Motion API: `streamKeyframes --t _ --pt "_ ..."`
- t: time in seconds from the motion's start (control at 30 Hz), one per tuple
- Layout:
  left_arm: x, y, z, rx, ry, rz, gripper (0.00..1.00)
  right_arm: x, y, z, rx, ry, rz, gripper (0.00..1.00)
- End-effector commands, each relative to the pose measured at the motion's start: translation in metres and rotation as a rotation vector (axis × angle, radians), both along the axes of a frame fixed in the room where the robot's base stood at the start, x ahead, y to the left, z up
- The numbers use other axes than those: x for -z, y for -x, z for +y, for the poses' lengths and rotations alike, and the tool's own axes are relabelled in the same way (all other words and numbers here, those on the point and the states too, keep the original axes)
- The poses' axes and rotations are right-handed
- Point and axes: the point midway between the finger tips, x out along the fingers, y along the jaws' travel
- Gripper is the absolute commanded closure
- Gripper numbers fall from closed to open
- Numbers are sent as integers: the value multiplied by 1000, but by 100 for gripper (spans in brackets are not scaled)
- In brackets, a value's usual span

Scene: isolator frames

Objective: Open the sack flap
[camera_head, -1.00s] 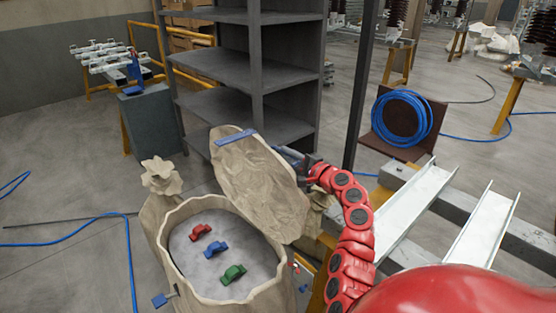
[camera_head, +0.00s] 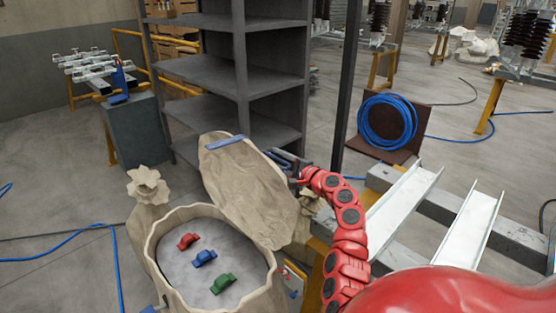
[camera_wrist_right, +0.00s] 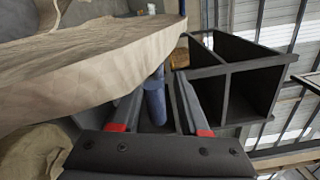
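The beige sack (camera_head: 159,252) stands open at the lower left. Its flap (camera_head: 245,185) is raised and leans back from the right rear of the opening, with a blue strip (camera_head: 226,142) across its top. A red (camera_head: 188,240), a blue (camera_head: 204,258) and a green (camera_head: 222,284) small item lie on a grey surface inside. My right gripper (camera_head: 274,158) is beside the flap's upper right edge. In the right wrist view its fingers (camera_wrist_right: 157,108) are apart, with a blue piece (camera_wrist_right: 155,98) showing between or beyond them; the flap (camera_wrist_right: 90,75) fills the left. My left gripper is not in view.
A dark shelf unit (camera_head: 240,90) stands behind the flap. A grey cabinet (camera_head: 136,125) is at the left. Metal channels (camera_head: 468,228) lie on beams at the right, near a blue hose coil (camera_head: 387,122). Blue hose (camera_head: 60,243) crosses the left floor.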

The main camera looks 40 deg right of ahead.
Motion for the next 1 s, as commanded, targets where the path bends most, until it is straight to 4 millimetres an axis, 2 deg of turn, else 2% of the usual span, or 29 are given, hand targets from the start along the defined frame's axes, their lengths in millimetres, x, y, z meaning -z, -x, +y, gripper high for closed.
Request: streamKeyframes --t 0.2,0.37,0.47,0.8,1.0 --pt "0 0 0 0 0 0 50 0 4 -1 1 1 -1 55" --pt "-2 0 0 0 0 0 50 0 21 -2 2 0 -2 55" --pt "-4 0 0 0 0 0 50 1 42 -3 4 -1 -1 55" --pt "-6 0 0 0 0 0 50 1 131 -6 6 -1 0 55" --pt "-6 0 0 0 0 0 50 1 163 -7 2 0 1 55"
